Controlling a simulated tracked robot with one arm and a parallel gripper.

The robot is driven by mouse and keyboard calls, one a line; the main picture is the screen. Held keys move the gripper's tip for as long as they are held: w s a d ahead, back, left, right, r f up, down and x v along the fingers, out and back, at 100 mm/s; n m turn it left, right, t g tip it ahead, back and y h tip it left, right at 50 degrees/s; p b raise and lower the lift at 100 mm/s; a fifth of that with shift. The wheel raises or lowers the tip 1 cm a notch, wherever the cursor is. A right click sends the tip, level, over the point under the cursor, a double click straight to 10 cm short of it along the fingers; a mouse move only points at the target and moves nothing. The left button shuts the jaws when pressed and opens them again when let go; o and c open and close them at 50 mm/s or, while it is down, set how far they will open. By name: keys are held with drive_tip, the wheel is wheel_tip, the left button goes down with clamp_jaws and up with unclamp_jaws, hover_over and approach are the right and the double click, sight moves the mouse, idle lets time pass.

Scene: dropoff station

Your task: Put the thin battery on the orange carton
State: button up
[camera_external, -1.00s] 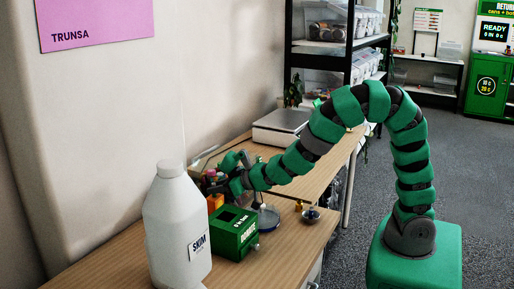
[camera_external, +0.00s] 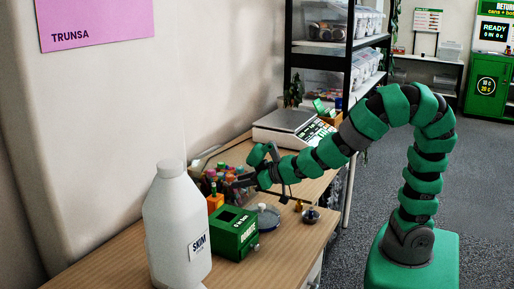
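The orange carton (camera_external: 215,203) stands on the wooden table, left of my gripper and behind the green box. A small, thin, dark upright thing (camera_external: 213,188), which looks like the thin battery, stands on top of the carton; it is too small to be sure. My gripper (camera_external: 241,170) is to the right of the carton, its fingers spread apart. I see nothing between them. The lower finger points toward the carton and seems apart from the thin thing.
A large white SKIM jug (camera_external: 177,230) stands in the left foreground. A green box (camera_external: 235,233) with a dark opening is in front of the carton. Several small coloured things (camera_external: 228,172) cluster behind. A round dish (camera_external: 266,217) and a scale (camera_external: 290,127) are to the right.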

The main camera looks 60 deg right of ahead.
drive_tip(key=shift+b+v, duration=0.8)
drive_tip(key=shift+v, duration=0.4)
drive_tip(key=shift+r, duration=0.15)
drive_tip(key=w+d+r+t, duration=0.1)
drive_tip(key=d+r, duration=0.2)
drive_tip(key=r, duration=0.8)
drive_tip(key=w+d+r, duration=0.1)
drive_tip(key=d+r, duration=0.1)
drive_tip(key=r, duration=0.8)
drive_tip(key=s+d+r+m+h, duration=0.1)
drive_tip(key=s+d+r, duration=0.2)
drive_tip(key=d+r, duration=0.3)
drive_tip(key=s+d+r+t+h, duration=0.1)
drive_tip(key=s+d+r, duration=0.2)
drive_tip(key=d+r, duration=0.3)
wheel_tip(320, 180, up, 5)
drive_tip(key=shift+d+f+m, duration=0.1)
drive_tip(key=shift+d+m, duration=0.25)
drive_tip(key=shift+m, duration=0.05)
drive_tip(key=shift+s, duration=0.1)
wheel_tip(320, 180, up, 10)
drive_tip(key=p, duration=1)
drive_tip(key=shift+r+p, duration=0.25)
drive_tip(key=shift+p, duration=0.1)
